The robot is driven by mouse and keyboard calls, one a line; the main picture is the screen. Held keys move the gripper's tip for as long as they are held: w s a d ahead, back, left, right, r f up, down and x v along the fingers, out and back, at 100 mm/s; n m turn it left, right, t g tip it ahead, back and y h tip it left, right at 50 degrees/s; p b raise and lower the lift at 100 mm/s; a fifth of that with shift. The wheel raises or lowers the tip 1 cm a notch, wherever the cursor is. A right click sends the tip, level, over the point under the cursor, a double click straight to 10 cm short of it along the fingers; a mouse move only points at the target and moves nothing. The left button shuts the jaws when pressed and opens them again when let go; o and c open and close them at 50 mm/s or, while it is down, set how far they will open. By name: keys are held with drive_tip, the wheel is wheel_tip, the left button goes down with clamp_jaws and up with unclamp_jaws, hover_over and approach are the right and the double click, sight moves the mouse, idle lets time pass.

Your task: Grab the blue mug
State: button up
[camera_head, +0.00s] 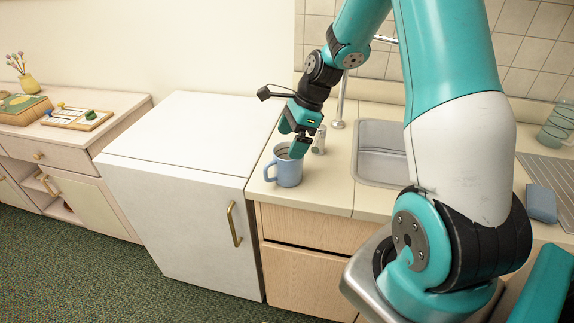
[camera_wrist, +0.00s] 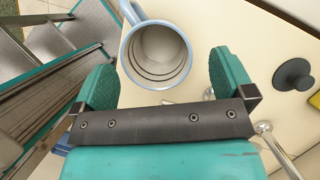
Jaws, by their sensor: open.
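The blue mug (camera_head: 287,168) stands upright on the counter beside the sink, near the counter's left end, with its handle toward the left in the head view. In the wrist view the mug (camera_wrist: 157,55) shows from above, empty inside, with its handle at the upper left. My gripper (camera_head: 297,142) is above and at the rim of the mug in the head view. In the wrist view my gripper (camera_wrist: 165,80) has its two green fingers spread wide, one on each side of the mug's near part. I cannot tell whether either finger touches the mug.
A small grey bottle-like item (camera_head: 319,140) stands just right of the mug. The sink (camera_head: 375,165) and faucet (camera_head: 338,110) are further right. A white cabinet (camera_head: 190,140) with a clear top adjoins the counter on the left. A dark round object (camera_wrist: 293,74) lies right in the wrist view.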

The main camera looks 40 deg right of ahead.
sight(284, 157)
drive_tip(key=shift+s+p+x, duration=0.15)
drive_tip(key=shift+p+x, duration=0.2)
drive_tip(key=shift+x, duration=1.15)
drive_tip(key=shift+s+p+x, duration=0.15)
drive_tip(key=shift+p+x, duration=0.15)
drive_tip(key=shift+x, duration=1.2)
drive_tip(key=c, duration=1)
drive_tip(key=shift+o, duration=0.2)
